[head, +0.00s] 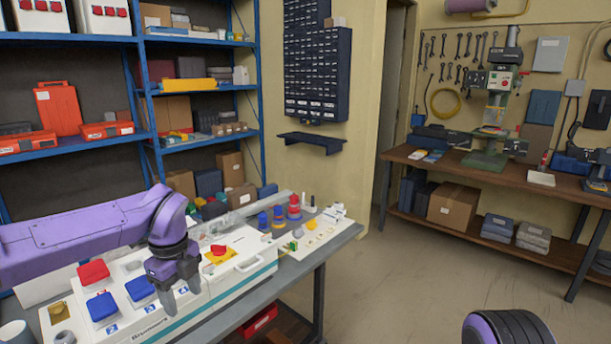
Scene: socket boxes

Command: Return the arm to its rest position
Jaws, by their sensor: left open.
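My left arm (85,232), purple with a dark wrist, reaches in from the left over the bench. My left gripper (181,296) is open and points down above the white socket box unit (222,287), with nothing seen between its fingers. It hides part of the unit behind it. The unit bears a red block (92,271), a blue block (102,306), a second blue block (139,289) close to the gripper's left, and a yellow piece (217,257) with red on top. My right gripper is out of view; part of my right arm (507,329) shows at bottom right.
The grey bench (335,243) also carries blue, yellow and red plug-like parts (278,217) to the right of the unit. A blue shelf rack (200,90) stands behind. A wooden workbench (455,170) is at the far right. The floor (400,290) between is clear.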

